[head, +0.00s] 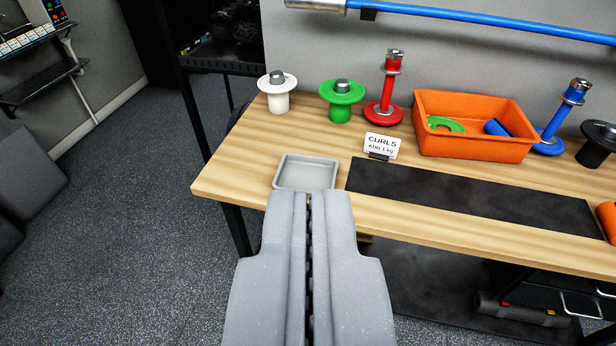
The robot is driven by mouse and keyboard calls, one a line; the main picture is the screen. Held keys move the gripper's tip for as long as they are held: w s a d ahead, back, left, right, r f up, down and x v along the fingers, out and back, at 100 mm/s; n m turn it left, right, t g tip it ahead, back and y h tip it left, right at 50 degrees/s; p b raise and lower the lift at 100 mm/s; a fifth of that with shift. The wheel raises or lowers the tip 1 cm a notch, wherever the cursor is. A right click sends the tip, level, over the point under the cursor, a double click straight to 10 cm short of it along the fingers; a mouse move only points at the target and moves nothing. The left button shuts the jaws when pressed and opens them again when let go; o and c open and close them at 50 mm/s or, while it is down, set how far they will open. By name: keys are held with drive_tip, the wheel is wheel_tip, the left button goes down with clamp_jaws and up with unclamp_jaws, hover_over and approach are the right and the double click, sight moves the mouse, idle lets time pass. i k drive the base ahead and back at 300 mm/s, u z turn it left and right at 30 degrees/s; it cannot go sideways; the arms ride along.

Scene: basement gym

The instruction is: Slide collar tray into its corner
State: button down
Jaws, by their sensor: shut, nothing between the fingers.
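The collar tray (306,172), a small shallow grey square tray, lies on the wooden bench (222,182) near its front edge, left of the black mat. It looks empty. My gripper (309,196) is shut and holds nothing. Its fingertips are at the tray's near side in the picture and hide part of its near rim. I cannot tell whether they touch it.
Behind stand a white spool (278,104), a green spool (341,112) and a red stand (386,100). A sign (381,147) and an orange bin (472,146) are right of the tray. The black mat (470,200) lies right. Bare wood lies left.

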sight(295, 172)
drive_tip(key=z, duration=0.25)
drive_tip(key=i, duration=1.55)
drive_tip(key=u, duration=0.35)
